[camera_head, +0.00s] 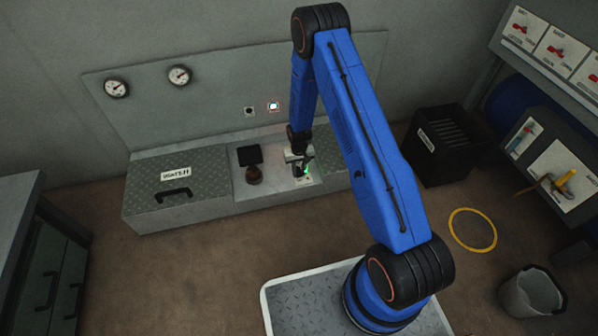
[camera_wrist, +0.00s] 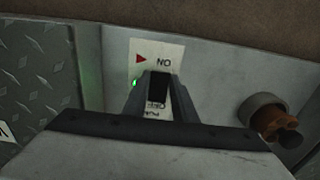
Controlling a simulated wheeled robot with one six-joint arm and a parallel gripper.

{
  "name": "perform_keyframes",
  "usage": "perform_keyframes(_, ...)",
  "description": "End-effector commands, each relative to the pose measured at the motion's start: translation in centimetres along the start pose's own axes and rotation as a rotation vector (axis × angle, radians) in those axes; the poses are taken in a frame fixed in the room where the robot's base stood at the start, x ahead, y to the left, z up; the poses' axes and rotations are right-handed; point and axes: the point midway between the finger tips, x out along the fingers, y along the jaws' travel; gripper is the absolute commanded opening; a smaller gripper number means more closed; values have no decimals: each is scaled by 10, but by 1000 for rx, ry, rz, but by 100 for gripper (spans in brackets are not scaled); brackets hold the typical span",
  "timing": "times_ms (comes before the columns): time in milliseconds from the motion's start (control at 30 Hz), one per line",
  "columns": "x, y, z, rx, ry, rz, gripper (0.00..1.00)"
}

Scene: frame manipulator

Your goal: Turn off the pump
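The pump's switch panel (camera_head: 304,180) is on the low grey bench by the wall, with a green light lit beside it. In the wrist view, a white label (camera_wrist: 158,58) has a red arrow and the word ON, upside down. The green light (camera_wrist: 134,83) glows next to it. My gripper (camera_head: 299,158) is down at this panel and hides much of it. In the wrist view, my gripper's fingers (camera_wrist: 157,88) stand either side of a dark upright piece, apparently the switch lever. Upside-down PUMP and OFF lettering shows between them. I cannot tell whether the fingers touch the dark piece.
A brown-orange knob (camera_wrist: 272,118) is close to the right of my gripper in the wrist view. A closed lidded box (camera_head: 150,200) is at the bench's left. A black crate (camera_head: 440,165) stands right of the bench.

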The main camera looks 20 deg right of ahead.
Motion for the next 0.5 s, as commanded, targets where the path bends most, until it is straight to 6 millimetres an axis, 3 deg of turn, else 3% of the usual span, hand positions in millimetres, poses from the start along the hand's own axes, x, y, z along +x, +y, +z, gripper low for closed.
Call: perform_keyframes(500, -1, 0, -7, 1, -137, 0, 3)
